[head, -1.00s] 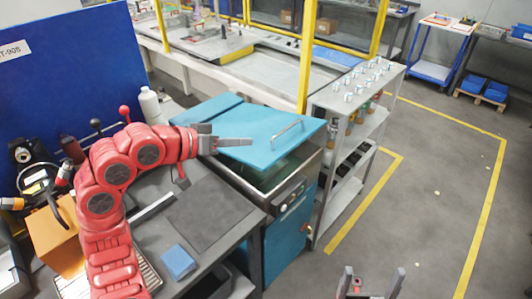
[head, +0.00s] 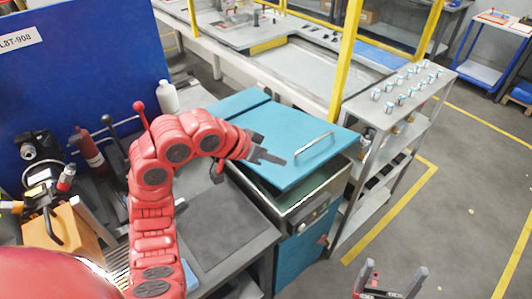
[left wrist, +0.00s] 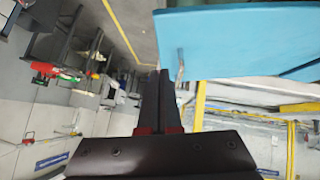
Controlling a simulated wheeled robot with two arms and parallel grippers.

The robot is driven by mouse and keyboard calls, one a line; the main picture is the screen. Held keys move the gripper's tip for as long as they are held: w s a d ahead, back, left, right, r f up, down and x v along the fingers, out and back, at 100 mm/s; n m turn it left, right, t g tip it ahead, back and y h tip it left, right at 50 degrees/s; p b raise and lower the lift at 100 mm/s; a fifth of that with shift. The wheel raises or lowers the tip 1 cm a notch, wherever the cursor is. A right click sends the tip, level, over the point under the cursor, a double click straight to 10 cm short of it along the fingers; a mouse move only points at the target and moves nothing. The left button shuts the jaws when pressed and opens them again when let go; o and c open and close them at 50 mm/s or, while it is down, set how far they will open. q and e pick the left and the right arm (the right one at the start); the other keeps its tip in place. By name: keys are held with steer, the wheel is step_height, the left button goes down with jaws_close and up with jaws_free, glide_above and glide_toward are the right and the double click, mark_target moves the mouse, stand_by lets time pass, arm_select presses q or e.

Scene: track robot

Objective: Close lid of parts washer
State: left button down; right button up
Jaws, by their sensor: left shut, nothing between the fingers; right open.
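The parts washer (head: 297,255) is a blue cabinet with a grey rim. Its teal lid (head: 278,160) is partly open, its front edge raised above the rim, with the greenish inside showing in the gap. A metal bar handle (head: 315,147) is on the lid near its right edge. My left gripper (head: 285,161) is shut and empty, in front of the lid's face and left of the handle; I cannot tell if it touches. In the left wrist view, the lid (left wrist: 250,42) is upper right, beside the shut fingers. My right gripper (head: 390,281) is open, low and away from the washer.
A grey bench with a dark mat (head: 215,220) stands left of the washer. A white bottle (head: 168,97) is behind my left arm. A grey shelf trolley (head: 395,100) with several small jars on top stands close on the right. Free floor lies beyond it.

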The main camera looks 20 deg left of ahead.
arm_select(q)
steer(key=p+x, duration=0.1)
steer(key=x, duration=0.3)
steer(key=shift+s+d+f+p, duration=0.1)
steer(key=shift+s+f+p, duration=0.1)
steer(key=shift+f, duration=0.3)
steer(key=shift+s+f+p, duration=0.15)
steer(key=shift+f, duration=1.05)
steer(key=shift+d+f, duration=0.1)
steer(key=shift+f, duration=0.05)
